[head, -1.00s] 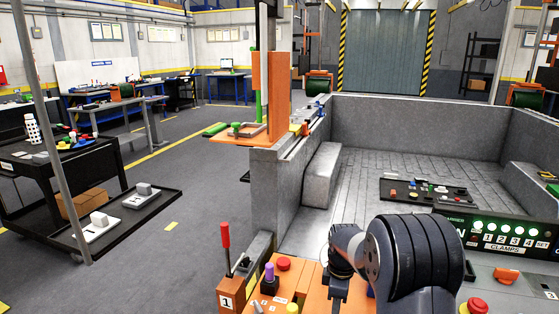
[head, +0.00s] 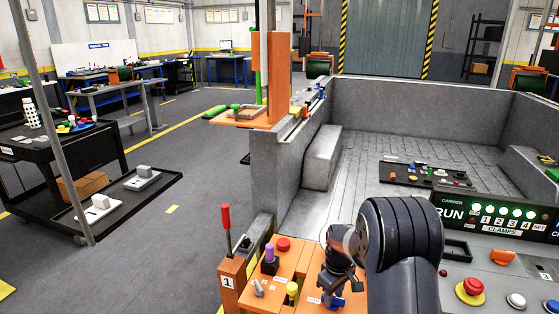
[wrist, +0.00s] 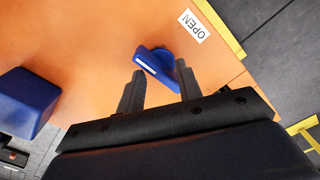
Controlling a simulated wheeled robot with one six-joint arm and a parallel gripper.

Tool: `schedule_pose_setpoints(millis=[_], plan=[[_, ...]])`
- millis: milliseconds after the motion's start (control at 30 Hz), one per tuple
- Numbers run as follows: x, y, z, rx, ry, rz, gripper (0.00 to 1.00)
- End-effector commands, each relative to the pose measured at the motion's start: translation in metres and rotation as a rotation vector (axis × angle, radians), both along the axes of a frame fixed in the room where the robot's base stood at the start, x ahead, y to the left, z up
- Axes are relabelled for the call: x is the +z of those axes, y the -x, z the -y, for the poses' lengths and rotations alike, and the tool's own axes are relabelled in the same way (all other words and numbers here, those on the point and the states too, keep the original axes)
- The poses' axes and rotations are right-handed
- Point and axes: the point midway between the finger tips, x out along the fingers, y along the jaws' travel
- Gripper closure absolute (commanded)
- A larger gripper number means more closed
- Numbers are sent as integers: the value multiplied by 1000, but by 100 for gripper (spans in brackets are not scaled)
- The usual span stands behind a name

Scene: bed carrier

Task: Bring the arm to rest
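My gripper (head: 337,284) hangs over the orange panel in the head view, at the bottom centre. In the wrist view its two dark fingers (wrist: 158,88) are spread apart with nothing held between them. A blue turn handle (wrist: 158,68) on the orange surface shows just beyond and between the fingertips, beside an OPEN label (wrist: 192,26). The wrist view does not show clearly whether a finger touches the handle. Part of the blue handle (head: 333,301) also shows under my gripper in the head view. My dark arm covers the panel's right part.
The orange panel (head: 270,299) carries a red lever (head: 226,217), a purple knob (head: 269,252), a red button (head: 283,244) and a yellow knob (head: 292,288). A green-lit clamp panel (head: 505,216) stands right. A blue block (wrist: 25,100) is left in the wrist view.

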Motion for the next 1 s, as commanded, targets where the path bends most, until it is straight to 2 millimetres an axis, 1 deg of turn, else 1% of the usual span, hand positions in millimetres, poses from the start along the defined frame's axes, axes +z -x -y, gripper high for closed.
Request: schedule_pose_setpoints(millis=[200, 433, 600, 1000], plan=[[0, 0, 0, -167, 0, 0, 66], [0, 0, 0, -286, 0, 0, 66], [0, 0, 0, -318, 0, 0, 66], [1, 1, 0, -322, 0, 0, 66]])
